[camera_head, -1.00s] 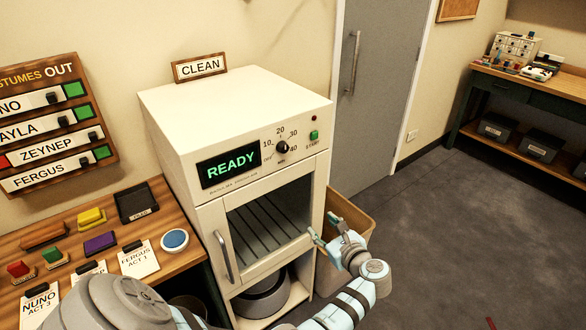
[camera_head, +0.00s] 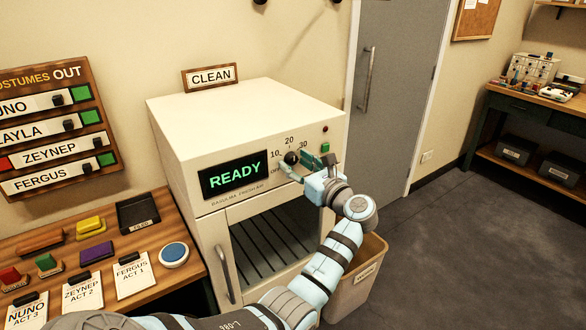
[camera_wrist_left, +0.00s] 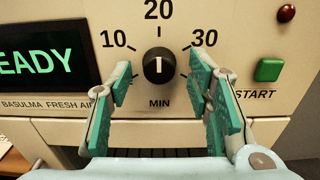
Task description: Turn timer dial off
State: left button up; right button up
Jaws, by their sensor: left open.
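The timer dial (camera_head: 291,158) is a round black knob on the white machine's front panel. In the left wrist view the dial (camera_wrist_left: 159,66) has a white mark standing upright, towards the 20. My left gripper (camera_head: 304,166) is open in front of the panel. In the wrist view its green-padded fingers (camera_wrist_left: 160,78) stand either side of the dial, with gaps showing, so it is not gripped. The fingers hide part of the lower scale. My right gripper is not in view.
The display (camera_head: 234,180) left of the dial reads READY. A green START button (camera_wrist_left: 269,70) and a red lamp (camera_wrist_left: 286,13) are right of it. Below is the machine door (camera_head: 272,247) with its handle (camera_head: 224,270). A bin (camera_head: 355,285) stands at the machine's right.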

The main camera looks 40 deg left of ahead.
pick_arm(q)
jog(key=shift+s+d+r, duration=0.1)
jog(key=shift+r, duration=0.05)
jog(key=shift+c, duration=0.2)
grip_shut()
